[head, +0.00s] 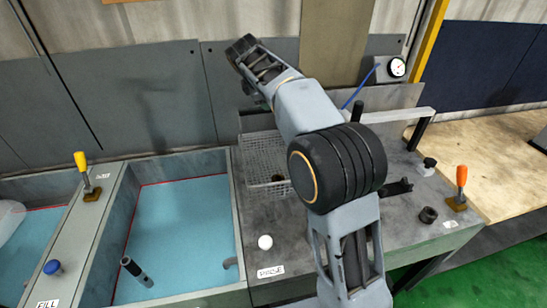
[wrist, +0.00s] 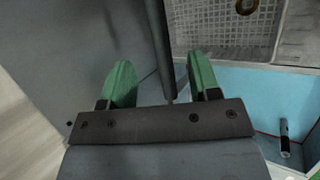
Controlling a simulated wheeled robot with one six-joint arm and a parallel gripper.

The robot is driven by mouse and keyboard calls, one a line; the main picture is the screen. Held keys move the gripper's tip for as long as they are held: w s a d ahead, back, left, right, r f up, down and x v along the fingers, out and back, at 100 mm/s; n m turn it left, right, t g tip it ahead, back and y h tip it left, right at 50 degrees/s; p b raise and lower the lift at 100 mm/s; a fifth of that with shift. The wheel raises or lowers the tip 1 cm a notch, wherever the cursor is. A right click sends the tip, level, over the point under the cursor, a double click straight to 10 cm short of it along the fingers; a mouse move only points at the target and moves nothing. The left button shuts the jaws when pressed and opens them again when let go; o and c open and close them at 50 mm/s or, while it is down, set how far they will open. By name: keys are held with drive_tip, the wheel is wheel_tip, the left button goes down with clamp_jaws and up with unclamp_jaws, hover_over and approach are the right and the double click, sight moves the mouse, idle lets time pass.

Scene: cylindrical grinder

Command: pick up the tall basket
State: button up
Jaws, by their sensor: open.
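The basket is a grey wire-mesh box (head: 262,152) standing at the left rear of the grey machine top in the head view. Part of its right side is hidden behind my arm. It also shows at the upper right of the wrist view as mesh (wrist: 215,28), with a brass-coloured ring (wrist: 246,6) by it. My gripper (head: 240,48) is raised above and behind the basket. In the wrist view its two green fingers (wrist: 160,80) are apart. A dark rod (wrist: 160,40) shows between them; whether it belongs to the basket I cannot tell.
Blue-floored tanks (head: 185,225) lie left of the machine top. A white ball knob (head: 265,242) stands in front of the basket. A yellow-handled lever (head: 82,165), an orange-handled lever (head: 461,178) and a dial gauge (head: 396,68) stand around. A wooden bench (head: 500,165) is at right.

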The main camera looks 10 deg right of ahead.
drive_tip(key=shift+p+x, duration=1)
drive_tip(key=shift+x, duration=3.7)
drive_tip(key=shift+w+a, duration=0.1)
drive_tip(key=shift+a, duration=0.05)
clamp_jaws()
drive_tip(key=shift+r, duration=0.1)
